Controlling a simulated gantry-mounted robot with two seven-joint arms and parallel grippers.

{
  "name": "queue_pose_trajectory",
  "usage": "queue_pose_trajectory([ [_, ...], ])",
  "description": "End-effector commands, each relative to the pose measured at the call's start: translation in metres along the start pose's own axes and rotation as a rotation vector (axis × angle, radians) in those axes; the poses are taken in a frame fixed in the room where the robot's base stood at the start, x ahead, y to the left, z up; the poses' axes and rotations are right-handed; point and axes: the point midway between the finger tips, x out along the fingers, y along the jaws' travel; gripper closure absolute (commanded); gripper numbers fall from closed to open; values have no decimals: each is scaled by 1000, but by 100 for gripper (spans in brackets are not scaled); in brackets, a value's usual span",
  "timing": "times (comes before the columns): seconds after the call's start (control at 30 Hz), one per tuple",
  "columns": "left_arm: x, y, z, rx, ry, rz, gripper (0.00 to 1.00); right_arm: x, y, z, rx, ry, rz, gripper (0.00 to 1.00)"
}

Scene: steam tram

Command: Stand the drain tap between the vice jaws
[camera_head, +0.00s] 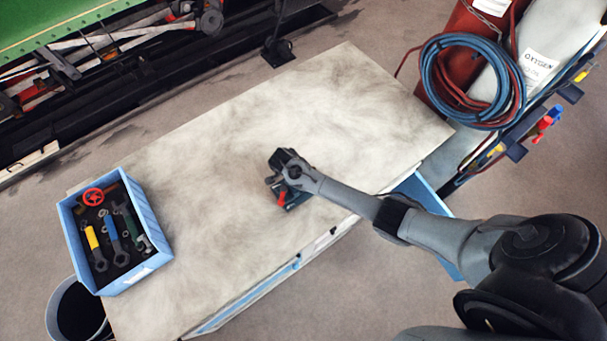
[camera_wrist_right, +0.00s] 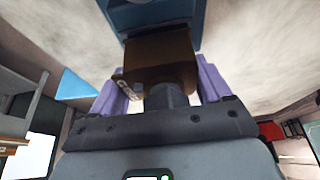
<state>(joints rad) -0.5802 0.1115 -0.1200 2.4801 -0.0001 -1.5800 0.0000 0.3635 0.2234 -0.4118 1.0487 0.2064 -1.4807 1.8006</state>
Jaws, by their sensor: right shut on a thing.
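In the head view my right gripper (camera_head: 284,165) is over the front part of the workbench, pointing down. In the right wrist view its two purple fingers (camera_wrist_right: 160,82) are shut on a brown, brass-like body with a dark round stem, which I take to be the drain tap (camera_wrist_right: 157,55). A blue block, likely part of the vice (camera_wrist_right: 150,14), is right beyond the tap; I cannot tell whether they touch. In the head view the dark vice (camera_head: 297,200) with a red part shows just below the gripper, partly hidden. The jaw gap is hidden. My left gripper is out of view.
A blue crate (camera_head: 150,222) of tools and a red wheel stands at the bench's left end. The pale workbench top (camera_head: 215,165) is otherwise clear. Gas cylinders with coiled hoses (camera_head: 470,82) stand beyond the right end. A dark bin (camera_head: 78,312) is at lower left.

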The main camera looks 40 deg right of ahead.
Motion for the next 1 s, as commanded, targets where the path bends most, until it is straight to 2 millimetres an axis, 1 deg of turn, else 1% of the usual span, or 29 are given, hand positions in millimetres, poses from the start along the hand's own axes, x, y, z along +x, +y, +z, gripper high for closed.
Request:
queue_pose_trajectory([
  [1.0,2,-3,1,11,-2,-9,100,5,-1,2,1,-1,-3,76],
])
